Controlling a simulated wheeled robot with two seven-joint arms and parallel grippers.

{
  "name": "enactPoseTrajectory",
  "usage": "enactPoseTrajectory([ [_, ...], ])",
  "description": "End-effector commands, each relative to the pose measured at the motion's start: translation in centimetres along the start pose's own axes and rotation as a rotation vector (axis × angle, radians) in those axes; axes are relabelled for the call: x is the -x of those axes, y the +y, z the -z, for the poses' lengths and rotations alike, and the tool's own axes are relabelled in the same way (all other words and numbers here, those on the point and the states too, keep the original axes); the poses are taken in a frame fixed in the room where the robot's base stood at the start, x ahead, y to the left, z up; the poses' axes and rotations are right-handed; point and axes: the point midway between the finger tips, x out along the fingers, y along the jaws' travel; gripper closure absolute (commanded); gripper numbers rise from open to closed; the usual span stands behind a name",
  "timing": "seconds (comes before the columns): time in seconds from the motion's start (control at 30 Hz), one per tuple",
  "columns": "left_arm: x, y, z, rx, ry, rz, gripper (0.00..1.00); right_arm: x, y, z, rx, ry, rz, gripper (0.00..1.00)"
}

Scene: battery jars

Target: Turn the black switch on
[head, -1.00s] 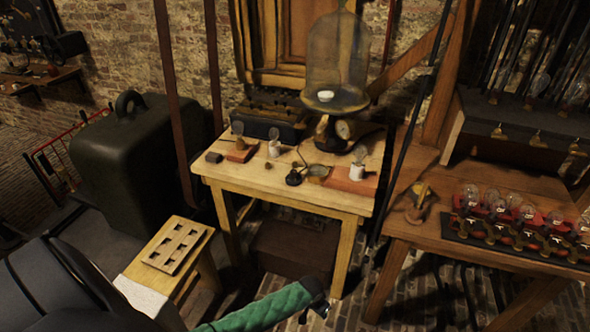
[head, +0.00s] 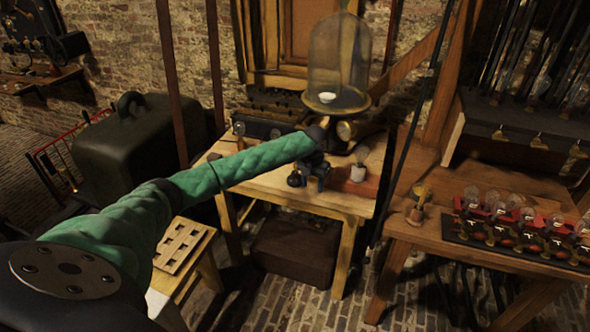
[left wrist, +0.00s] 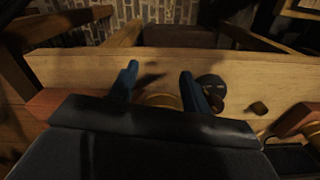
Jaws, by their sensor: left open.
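The black switch (head: 294,180) is a small, dark round piece near the front edge of the wooden table. My left gripper (head: 312,184) reaches down over the table just right of it, fingers open. In the left wrist view the two blue fingers (left wrist: 160,71) stand apart, and the black switch (left wrist: 211,85) lies beside the outside of the right finger, not between them. Whether they touch I cannot tell. A brass round piece (left wrist: 161,101) shows partly between the fingers, the rest hidden by the gripper body. My right gripper is not in view.
A glass bell jar (head: 338,60) stands behind my gripper. A bulb on a white holder (head: 358,173) stands to its right. A bench (head: 480,242) with several red-based bulbs stands at right.

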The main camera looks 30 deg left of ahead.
Motion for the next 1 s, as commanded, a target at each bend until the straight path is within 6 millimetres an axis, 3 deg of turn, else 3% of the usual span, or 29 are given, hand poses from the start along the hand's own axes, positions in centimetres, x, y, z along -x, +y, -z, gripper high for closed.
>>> enactPoseTrajectory([
  [0.03, 1.4, -2.1, 1.1, 0.038, 0.002, 0.007, 0.52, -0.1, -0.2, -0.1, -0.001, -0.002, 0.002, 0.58],
  [0.2, 5.0, -7.0, 3.2, 0.138, -0.003, 0.008, 0.52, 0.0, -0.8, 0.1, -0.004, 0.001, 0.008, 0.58],
  [0.43, 7.0, -10.0, 4.2, 0.200, -0.005, 0.003, 0.52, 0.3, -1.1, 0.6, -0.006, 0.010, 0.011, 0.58],
  [0.57, 6.4, -10.1, 4.3, 0.204, -0.006, 0.003, 0.52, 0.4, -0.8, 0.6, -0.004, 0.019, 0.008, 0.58],
  [0.67, 5.2, -10.1, 4.3, 0.204, -0.006, 0.003, 0.52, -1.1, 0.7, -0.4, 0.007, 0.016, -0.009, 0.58],
  [1.0, 0.8, -10.1, 4.3, 0.204, -0.005, 0.002, 0.52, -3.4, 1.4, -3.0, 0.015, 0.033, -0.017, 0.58],
])
